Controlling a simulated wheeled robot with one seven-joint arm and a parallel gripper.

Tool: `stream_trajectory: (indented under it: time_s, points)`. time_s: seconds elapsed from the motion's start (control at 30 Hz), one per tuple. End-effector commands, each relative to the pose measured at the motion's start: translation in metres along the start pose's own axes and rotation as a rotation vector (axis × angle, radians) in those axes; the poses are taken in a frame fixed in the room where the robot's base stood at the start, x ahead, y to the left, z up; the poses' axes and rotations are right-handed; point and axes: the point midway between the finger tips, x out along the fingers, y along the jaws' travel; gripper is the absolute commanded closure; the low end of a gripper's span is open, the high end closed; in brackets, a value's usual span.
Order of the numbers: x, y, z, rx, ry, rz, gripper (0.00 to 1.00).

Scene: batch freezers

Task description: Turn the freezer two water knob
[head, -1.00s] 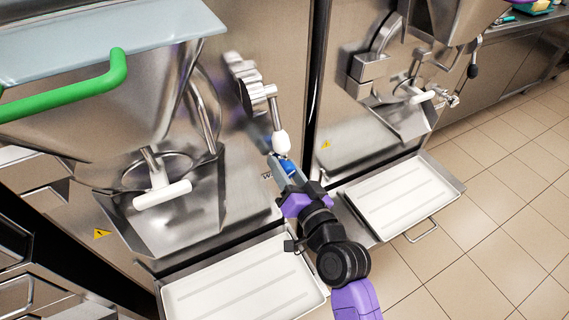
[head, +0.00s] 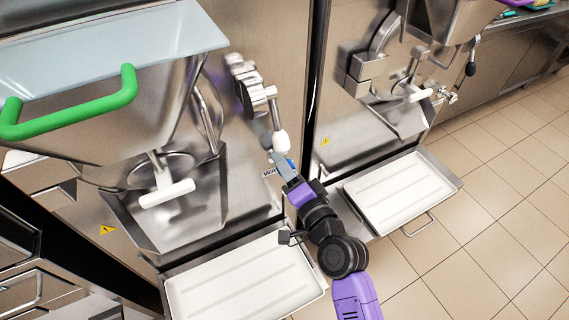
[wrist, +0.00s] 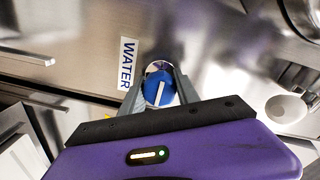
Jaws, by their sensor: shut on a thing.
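The water knob (wrist: 158,88) is round and blue with a white pointer line, which runs nearly upright with a slight tilt in the wrist view. It sits on the steel freezer front beside a white label reading WATER (wrist: 128,64). My gripper (wrist: 159,93) has one finger on each side of the knob and is shut on it. In the head view my gripper (head: 272,150) is at the front panel of the left freezer (head: 285,60), just below a white-tipped lever (head: 280,138). The knob is not clearly visible there; part of the label (head: 269,172) shows.
A white drip tray (head: 245,285) lies under the left freezer's spout, and another tray (head: 402,192) is under the right freezer (head: 375,130). The lever hangs close to my fingers. Tiled floor (head: 480,235) is clear at the right.

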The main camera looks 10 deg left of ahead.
Motion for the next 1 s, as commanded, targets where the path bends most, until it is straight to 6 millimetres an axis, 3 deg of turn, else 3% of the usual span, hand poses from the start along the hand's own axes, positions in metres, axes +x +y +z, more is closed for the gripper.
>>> stream_trajectory:
  time_s: [0.3, 0.33, 0.43, 0.77, 1.0]
  points:
    - [-0.001, 0.003, -0.001, 0.004, 0.002, 0.005, 1.0]
    - [-0.001, 0.004, -0.001, 0.004, 0.002, 0.005, 0.58]
    - [-0.001, 0.003, -0.001, 0.004, 0.001, 0.005, 0.42]
    - [-0.002, 0.002, 0.0, 0.002, 0.0, 0.002, 0.42]
    - [-0.033, 0.004, 0.001, 0.003, 0.001, 0.004, 0.42]
